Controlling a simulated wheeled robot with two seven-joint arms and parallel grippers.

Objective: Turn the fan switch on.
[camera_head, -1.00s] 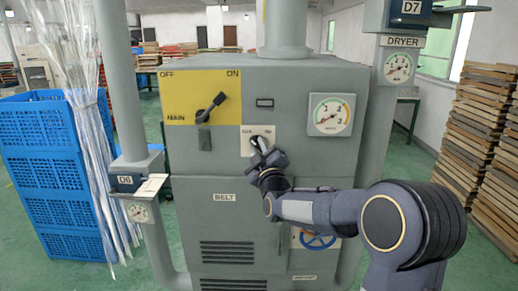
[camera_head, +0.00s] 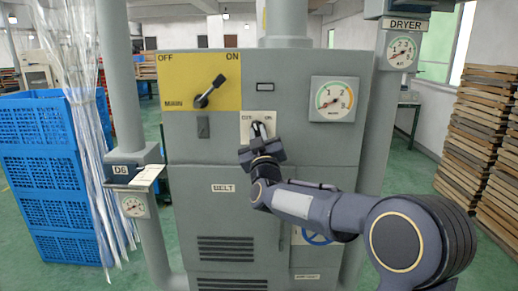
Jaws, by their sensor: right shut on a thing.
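A small pale switch plate (camera_head: 271,131) sits on the front of the grey machine. Its small lettering is blurred and seems to read OFF at left and ON at right. The dark switch knob (camera_head: 257,128) stands in the middle of the plate, partly hidden by my gripper. My right gripper (camera_head: 258,139) reaches up to the plate from below right and is shut on the knob, pointing nearly straight up, tipped slightly left. The plate's lower part is hidden behind the gripper. My left gripper is not in view.
A yellow panel (camera_head: 180,80) marked MAIN, with a black lever (camera_head: 211,91) tilted toward ON, is at upper left of the switch. A round gauge (camera_head: 333,98) is at right. Pipes flank the machine (camera_head: 220,150). Blue crates (camera_head: 50,170) stand left, stacked wood (camera_head: 485,150) right.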

